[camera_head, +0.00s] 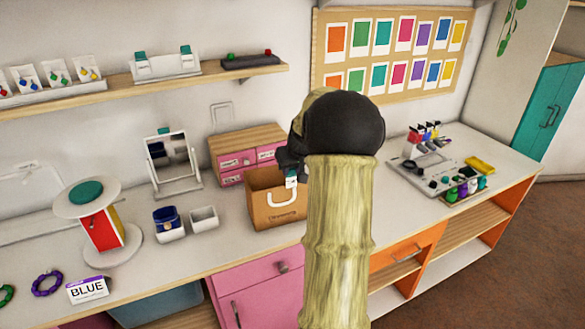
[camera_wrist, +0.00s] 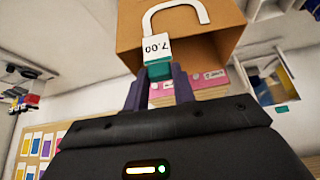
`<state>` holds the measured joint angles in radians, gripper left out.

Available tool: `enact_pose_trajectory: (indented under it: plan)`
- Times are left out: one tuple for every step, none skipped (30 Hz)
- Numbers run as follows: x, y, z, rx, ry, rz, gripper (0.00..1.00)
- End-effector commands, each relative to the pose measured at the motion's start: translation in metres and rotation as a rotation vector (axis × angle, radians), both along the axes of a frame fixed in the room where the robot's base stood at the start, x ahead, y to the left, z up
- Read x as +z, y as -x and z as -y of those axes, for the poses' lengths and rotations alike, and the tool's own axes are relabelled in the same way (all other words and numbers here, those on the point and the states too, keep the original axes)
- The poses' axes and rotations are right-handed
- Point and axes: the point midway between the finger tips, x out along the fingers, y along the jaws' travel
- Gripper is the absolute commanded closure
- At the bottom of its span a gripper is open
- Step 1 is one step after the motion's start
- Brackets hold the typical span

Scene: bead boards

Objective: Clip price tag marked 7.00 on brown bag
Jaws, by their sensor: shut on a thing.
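The brown bag (camera_head: 272,212) stands upright on the counter, with a white handle on its front. The bag (camera_wrist: 222,45) fills the upper part of the wrist view, with its white handle (camera_wrist: 203,12) near the top. The price tag (camera_wrist: 157,48) is white, reads 7.00 upside down in the wrist view and has a teal clip. My gripper (camera_wrist: 160,82) is shut on the teal clip, with the tag at the bag's front near the handle. In the head view the tag (camera_head: 291,182) shows beside the handle. I cannot tell whether the tag touches the bag.
Pink drawers (camera_head: 236,172) stand behind the bag. A small white box (camera_head: 204,218), a blue box (camera_head: 168,222) and a mirror (camera_head: 172,160) are to its left. A tool tray (camera_head: 432,172) lies right. My arm hides the counter right of the bag.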

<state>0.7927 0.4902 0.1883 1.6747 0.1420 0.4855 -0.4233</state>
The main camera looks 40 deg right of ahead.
Motion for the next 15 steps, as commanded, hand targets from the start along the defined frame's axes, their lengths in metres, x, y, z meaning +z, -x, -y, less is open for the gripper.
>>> enact_pose_trajectory:
  plan:
    - [-0.002,0.0,-0.0001,0.0,0.0,0.0,1.0]
    - [-0.0026,0.0001,-0.0001,0.0,0.0,0.0,1.0]
    - [-0.0034,0.0001,-0.0001,0.0,0.0,0.0,1.0]
    - [-0.004,0.0001,-0.0001,0.0,0.0,0.0,1.0]
    - [-0.0047,0.0,-0.0002,0.0,0.0,0.0,1.0]
    - [-0.0055,0.0,-0.0002,0.0,0.0,0.0,1.0]
    - [-0.0061,0.0,-0.0002,0.0,0.0,0.0,1.0]
    - [-0.0066,0.0,-0.0003,0.0,0.0,0.0,1.0]
    - [-0.0075,0.0001,-0.0003,0.0,0.0,0.0,1.0]
    - [-0.0081,0.0001,-0.0003,0.0,0.0,0.0,1.0]
    - [-0.0087,0.0001,-0.0003,0.0,0.0,0.0,1.0]
    - [-0.0095,0.0001,-0.0003,0.0,0.0,0.0,1.0]
    - [-0.01,0.0001,-0.0003,0.0,0.0,0.0,1.0]
    - [-0.0106,0.0001,-0.0004,0.0,0.0,0.0,1.0]
    - [-0.0114,0.0001,-0.0004,0.0,0.0,0.0,1.0]
